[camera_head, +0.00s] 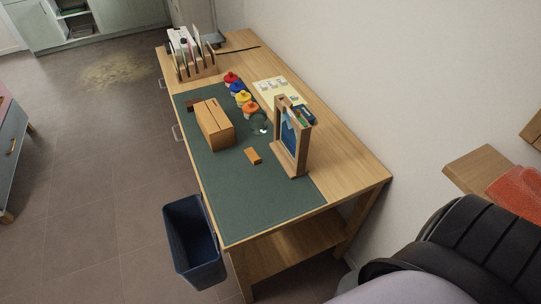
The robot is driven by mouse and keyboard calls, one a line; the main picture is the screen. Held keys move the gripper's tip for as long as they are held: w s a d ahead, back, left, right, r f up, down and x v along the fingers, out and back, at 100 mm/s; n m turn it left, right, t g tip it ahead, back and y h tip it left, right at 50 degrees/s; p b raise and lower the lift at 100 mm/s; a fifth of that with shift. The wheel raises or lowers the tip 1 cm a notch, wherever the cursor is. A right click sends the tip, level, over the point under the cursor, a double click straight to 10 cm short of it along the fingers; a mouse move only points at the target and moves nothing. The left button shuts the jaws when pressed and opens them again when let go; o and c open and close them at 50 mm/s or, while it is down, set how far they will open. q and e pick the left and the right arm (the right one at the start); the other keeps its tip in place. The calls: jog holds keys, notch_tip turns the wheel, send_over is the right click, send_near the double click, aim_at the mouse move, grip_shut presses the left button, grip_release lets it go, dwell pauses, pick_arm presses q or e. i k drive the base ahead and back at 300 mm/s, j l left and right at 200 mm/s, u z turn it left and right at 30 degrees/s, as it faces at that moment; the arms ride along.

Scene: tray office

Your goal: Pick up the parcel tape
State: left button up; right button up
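I cannot pick out a parcel tape with certainty. A wooden desk (345,165) with a dark green mat (235,204) stands in the middle of the head view. A small orange-brown block (253,156) lies on the mat. Behind it, a row of small coloured round-topped items includes a red one (231,78), a blue one (237,88) and an orange one (250,109). A clear glass object (259,124) is next to them. Neither of my grippers is in view.
A wooden box (214,125) and an upright wooden frame with a blue panel (288,137) stand on the mat. A file rack (197,71) is at the desk's far end. A dark blue bin (193,243) stands at its near left. The floor to the left is open.

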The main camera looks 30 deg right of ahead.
aim_at(251, 154)
jog(key=i+j+z, duration=0.15)
jog(key=z, duration=0.3)
jog(key=i+j+z, duration=0.15)
jog(key=z, duration=0.3)
jog(key=i+j+z, duration=0.1)
jog(key=j+z, duration=0.6)
jog(key=z, duration=0.2)
jog(key=i, duration=0.05)
